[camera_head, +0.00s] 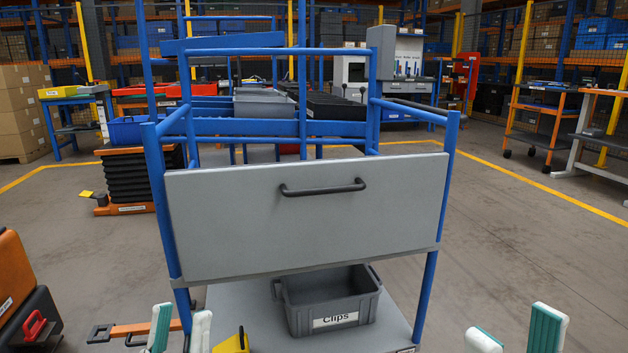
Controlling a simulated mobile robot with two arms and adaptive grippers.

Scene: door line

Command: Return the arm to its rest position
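My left gripper (180,328) shows at the bottom edge, left of centre, with a gap between its teal-and-white fingers. My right gripper (516,335) shows at the bottom right, its fingers wide apart with only floor between them. Both are open and empty, and the arms behind them are out of the picture. A grey door panel (235,222) stands closed-looking across a blue frame (157,195). Its dark bar handle (322,188) is above and between my grippers, and neither touches it.
A grey bin labelled Clips (300,318) stands on the shelf (245,310) under the panel. A black and orange case (15,285) is at the lower left. Floor (520,240) to the right is clear.

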